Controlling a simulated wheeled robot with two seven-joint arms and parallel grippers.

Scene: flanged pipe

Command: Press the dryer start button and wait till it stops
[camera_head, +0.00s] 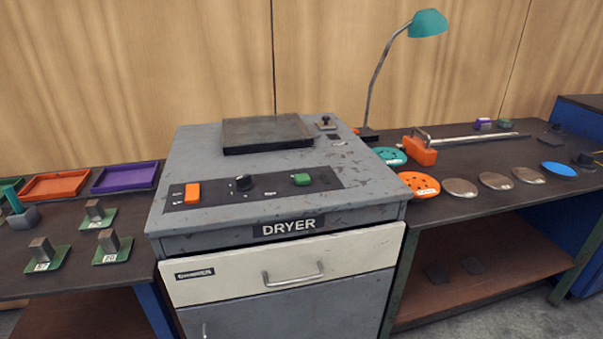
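The dryer (275,228) is a worn grey cabinet in the middle of the head view, with a "DRYER" label on its front edge. Its dark control panel (217,191) carries an orange button (192,193) at the left, a black knob (243,182) in the middle and a green button (302,179) at the right. The small markings by the buttons are too blurred to read, so I cannot tell which one is start. A dark flat plate (267,133) lies on top at the back.
The left table (75,268) holds orange (55,185) and purple (125,177) trays and several metal blocks on green plates. The right table (475,161) holds several discs, an orange-ended rod (420,151) and a teal lamp (427,23). The space above the panel is clear.

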